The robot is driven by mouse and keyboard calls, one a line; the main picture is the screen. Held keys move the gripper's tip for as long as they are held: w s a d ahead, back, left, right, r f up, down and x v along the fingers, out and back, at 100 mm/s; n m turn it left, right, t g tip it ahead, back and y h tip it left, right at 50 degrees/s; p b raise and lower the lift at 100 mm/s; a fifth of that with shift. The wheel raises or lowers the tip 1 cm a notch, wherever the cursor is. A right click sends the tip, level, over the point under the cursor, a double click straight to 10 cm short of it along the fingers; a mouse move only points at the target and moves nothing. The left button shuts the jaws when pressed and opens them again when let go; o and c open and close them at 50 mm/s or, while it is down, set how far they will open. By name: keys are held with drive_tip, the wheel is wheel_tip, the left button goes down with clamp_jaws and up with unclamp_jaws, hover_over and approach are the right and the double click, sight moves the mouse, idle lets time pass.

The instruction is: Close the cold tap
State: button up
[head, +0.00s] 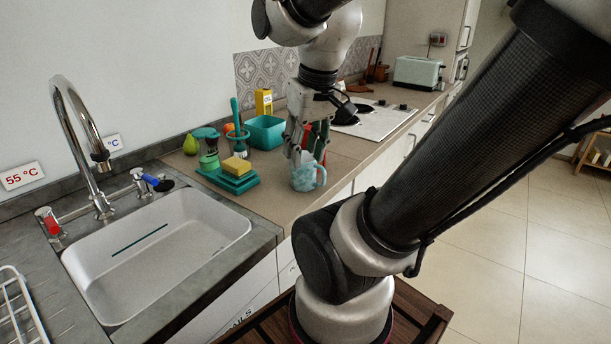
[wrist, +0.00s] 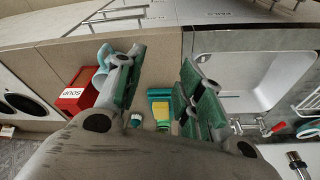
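The cold tap (head: 158,183) has a blue lever with a dark end and sits on the sink's back rim, right of the spout. Its lever points to the right. The chrome spout (head: 80,130) arches over the basin, and no water stream is visible. The hot tap (head: 48,222), with a red handle, is left of the spout; its red handle also shows in the wrist view (wrist: 278,127). My gripper (head: 306,158) is open and empty above the counter, well right of the cold tap. In the wrist view my gripper's fingers (wrist: 160,65) are spread; the blue lever is not discernible there.
A marbled mug (head: 306,177) stands below my gripper. A yellow sponge (head: 236,166) on a teal holder (head: 228,181), a teal tub (head: 266,131) and a brush stand between sink and gripper. A red soup box (wrist: 76,93) is nearby.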

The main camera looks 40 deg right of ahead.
drive_tip(key=s+d+f+m+g+y, duration=0.3)
drive_tip(key=s+d+f+m, duration=0.3)
drive_tip(key=f+m, duration=0.2)
drive_tip(key=m+t+y, duration=0.4)
drive_tip(key=m+t, duration=1.2)
drive_tip(key=m, duration=0.5)
approach(324, 184)
drive_tip(key=w+a+r, duration=0.1)
drive_tip(key=w, duration=0.1)
drive_tip(key=shift+m+t, duration=0.3)
drive_tip(key=shift+t, duration=0.1)
drive_tip(key=x, duration=0.8)
drive_tip(key=shift+w+d+r, duration=0.2)
drive_tip(key=shift+d+r, duration=0.15)
drive_tip(key=shift+r, duration=0.05)
clamp_jaws()
